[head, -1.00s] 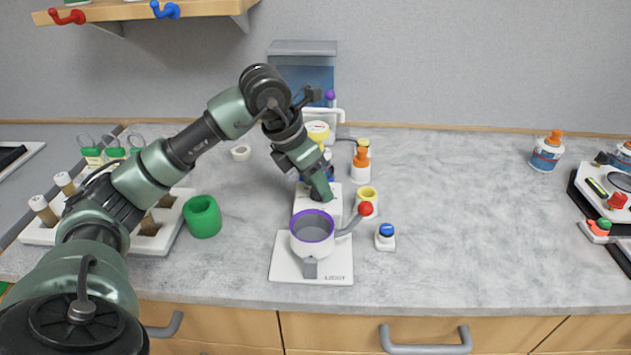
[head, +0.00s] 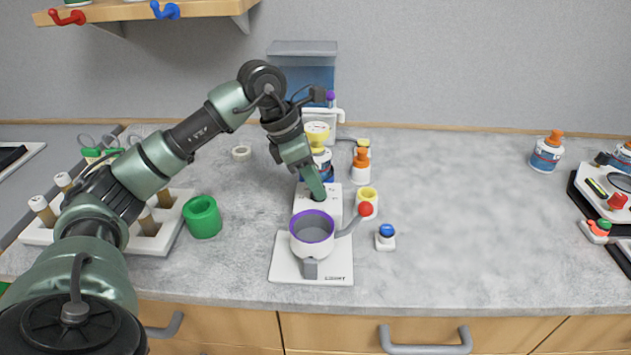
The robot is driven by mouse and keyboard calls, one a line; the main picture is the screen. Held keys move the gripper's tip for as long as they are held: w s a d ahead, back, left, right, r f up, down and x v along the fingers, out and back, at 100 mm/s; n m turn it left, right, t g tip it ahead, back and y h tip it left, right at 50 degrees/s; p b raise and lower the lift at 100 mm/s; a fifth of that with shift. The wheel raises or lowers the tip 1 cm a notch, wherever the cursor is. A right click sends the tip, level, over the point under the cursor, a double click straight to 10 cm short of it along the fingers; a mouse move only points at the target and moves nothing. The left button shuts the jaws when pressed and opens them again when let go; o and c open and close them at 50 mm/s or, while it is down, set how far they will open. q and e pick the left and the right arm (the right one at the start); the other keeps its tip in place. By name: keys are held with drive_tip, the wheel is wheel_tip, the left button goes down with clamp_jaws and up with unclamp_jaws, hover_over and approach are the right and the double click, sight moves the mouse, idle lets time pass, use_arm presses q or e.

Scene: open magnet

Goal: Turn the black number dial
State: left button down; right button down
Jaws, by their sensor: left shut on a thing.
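A white device (head: 334,207) stands on the counter behind a white bowl-shaped machine with a purple rim. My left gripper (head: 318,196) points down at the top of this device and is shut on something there. The black number dial is hidden or nearly hidden by the fingers, so its number cannot be read. My right gripper is not in view.
The purple-rimmed machine (head: 312,238) with a red-knobbed lever (head: 365,209) stands just in front. A yellow ring-shaped cup (head: 367,197), an orange-capped bottle (head: 361,163) and a blue-topped button (head: 386,232) are close right. A green cup (head: 202,217) stands left. The counter's right middle is clear.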

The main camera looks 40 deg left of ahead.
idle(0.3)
use_arm(q)
drive_tip(key=c, duration=1.1)
unclamp_jaws()
drive_tip(key=v, duration=0.8)
drive_tip(key=shift+a, duration=0.1)
drive_tip(key=shift+f, duration=0.1)
